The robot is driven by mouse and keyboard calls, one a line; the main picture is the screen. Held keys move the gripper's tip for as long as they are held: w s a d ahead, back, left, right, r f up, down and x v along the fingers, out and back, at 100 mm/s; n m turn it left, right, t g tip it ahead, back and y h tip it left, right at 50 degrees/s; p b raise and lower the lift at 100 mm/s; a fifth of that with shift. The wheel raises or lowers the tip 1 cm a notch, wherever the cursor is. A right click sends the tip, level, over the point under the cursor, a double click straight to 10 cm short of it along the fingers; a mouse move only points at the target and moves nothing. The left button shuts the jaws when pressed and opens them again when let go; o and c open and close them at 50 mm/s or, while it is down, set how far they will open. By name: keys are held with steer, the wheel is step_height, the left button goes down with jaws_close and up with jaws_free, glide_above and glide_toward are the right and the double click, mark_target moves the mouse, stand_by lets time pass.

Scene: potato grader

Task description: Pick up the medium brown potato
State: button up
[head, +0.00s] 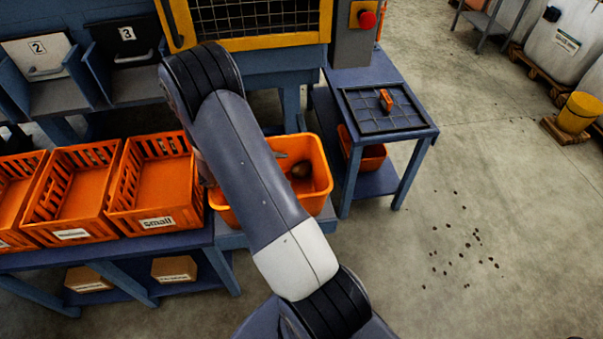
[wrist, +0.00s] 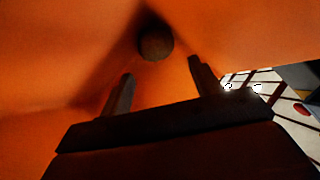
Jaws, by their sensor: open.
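A brown potato (head: 301,171) lies inside an orange bin (head: 322,187), towards its right side in the head view. In the wrist view the potato (wrist: 156,42) sits in a corner of the orange walls, beyond my fingertips and roughly in line with the gap between them. My gripper (wrist: 160,85) is open and empty, with its two dark fingers apart and reaching into the bin. In the head view my arm covers the left part of the bin, and most of my gripper is hidden. I cannot judge the potato's size against others.
Orange crates stand to the left, one labelled "small" (head: 157,205). A blue side table (head: 372,75) with a black mat and a small orange object (head: 386,100) stands right. A yellow-framed mesh guard (head: 255,38) rises behind. Dark bits lie on open floor at right.

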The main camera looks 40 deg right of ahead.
mark_target(297, 170)
steer(key=x, duration=0.6)
steer(key=shift+s+a+f, duration=0.1)
steer(key=shift+f, duration=0.1)
steer(key=shift+c, duration=0.2)
steer(key=c, duration=0.8)
